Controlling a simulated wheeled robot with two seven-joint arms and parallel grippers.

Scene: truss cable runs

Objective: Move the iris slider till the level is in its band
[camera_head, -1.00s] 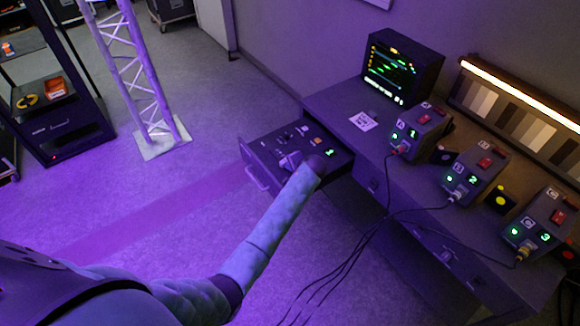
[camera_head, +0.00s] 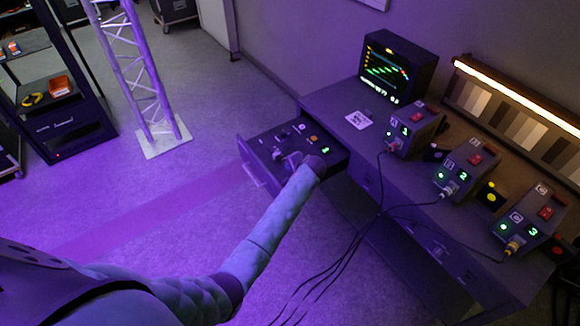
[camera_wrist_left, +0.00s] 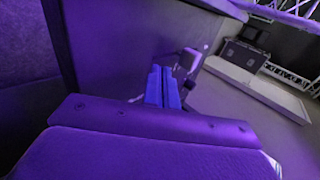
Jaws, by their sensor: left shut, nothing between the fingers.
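The open drawer panel (camera_head: 262,146) juts from the desk's left end and carries small knobs, switches and a green readout (camera_head: 325,150). I cannot tell for sure which control is the iris slider. My left gripper (camera_head: 281,160) is over the drawer panel, partly hidden by my own forearm. In the left wrist view its fingers (camera_wrist_left: 162,87) are shut together with nothing between them, close beside a pale knob (camera_wrist_left: 190,60); I cannot tell whether they touch. My right gripper is out of view.
Three numbered boxes, one of them box 2 (camera_head: 462,172), stand along the desk (camera_head: 345,102) with cables hanging in front. A lit grey-scale chart (camera_head: 520,120) is behind them. A truss tower (camera_head: 140,75) and rack (camera_head: 75,130) stand at left; the floor between is clear.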

